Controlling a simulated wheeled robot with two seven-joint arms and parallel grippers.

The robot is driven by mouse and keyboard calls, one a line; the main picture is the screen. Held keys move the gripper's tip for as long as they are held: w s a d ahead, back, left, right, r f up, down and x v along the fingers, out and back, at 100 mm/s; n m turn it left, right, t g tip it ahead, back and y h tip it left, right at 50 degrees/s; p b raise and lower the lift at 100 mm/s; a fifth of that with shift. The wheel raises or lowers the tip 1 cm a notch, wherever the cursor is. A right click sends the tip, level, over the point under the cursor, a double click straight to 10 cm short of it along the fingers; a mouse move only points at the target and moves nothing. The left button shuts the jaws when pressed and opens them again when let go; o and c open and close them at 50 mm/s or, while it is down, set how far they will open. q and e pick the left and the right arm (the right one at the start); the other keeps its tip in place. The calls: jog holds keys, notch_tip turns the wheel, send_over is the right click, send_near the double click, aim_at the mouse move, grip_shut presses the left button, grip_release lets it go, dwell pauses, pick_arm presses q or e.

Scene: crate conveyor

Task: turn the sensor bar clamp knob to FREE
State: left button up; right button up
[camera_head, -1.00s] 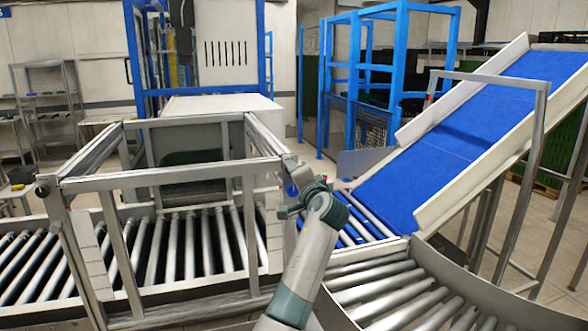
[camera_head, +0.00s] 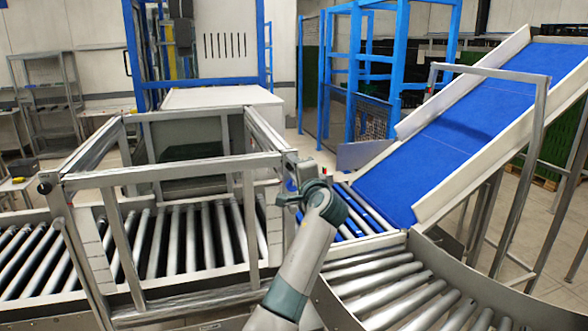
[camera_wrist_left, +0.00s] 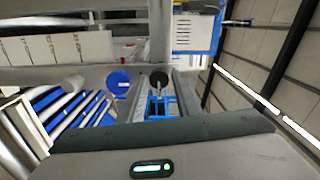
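The metal sensor-bar frame (camera_head: 170,176) stands over the roller conveyor. In the left wrist view, a round blue knob (camera_wrist_left: 118,80) and a round black knob (camera_wrist_left: 159,79) sit side by side near the frame's metal posts; no marking such as FREE is readable. A bit of blue (camera_head: 291,186) shows at the frame's right post in the head view. Another dark knob (camera_head: 44,188) is on its left corner. My left gripper (camera_head: 290,198) is beside the right post, its fingers not distinguishable; the wrist view shows no contact with either knob. My right gripper is out of view.
Conveyor rollers (camera_head: 185,237) run below the frame, and a curved roller section (camera_head: 385,292) lies at the right. A blue inclined belt (camera_head: 455,140) rises behind it. A grey metal rail (camera_head: 530,180) stands beside the belt.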

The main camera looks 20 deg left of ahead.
pick_arm(q)
jog(key=shift+o, duration=0.8)
jog(key=b+v, duration=0.7)
jog(key=v, duration=1)
jog(key=shift+b, duration=0.35)
jog(key=shift+s+d, duration=0.1)
jog(key=shift+d, duration=0.05)
jog(key=shift+f, duration=0.1)
